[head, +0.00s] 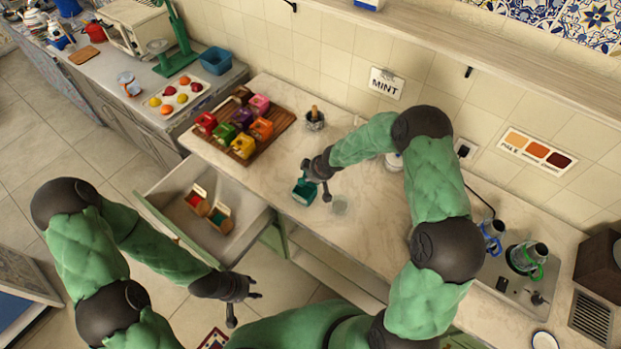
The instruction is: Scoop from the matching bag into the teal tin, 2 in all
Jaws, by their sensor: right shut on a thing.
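The teal tin (301,196) is over the marble counter, with its dark open inside facing up. My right gripper (317,183) is at its upper right side and appears shut on it; the contact is partly hidden by the fingers. I cannot tell whether the tin touches the counter. Several coloured containers, among them a green one (221,133), stand on a wooden board (275,143) at the counter's left. A metal cup (315,122) with a wooden-handled tool stands behind. My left gripper (246,306) is open and empty, low in front of the counter.
An open drawer (165,196) holds two small open boxes, one with red (196,200) and one with green (220,216). A MINT sign (386,84) hangs on the wall. Kettles stand at the right.

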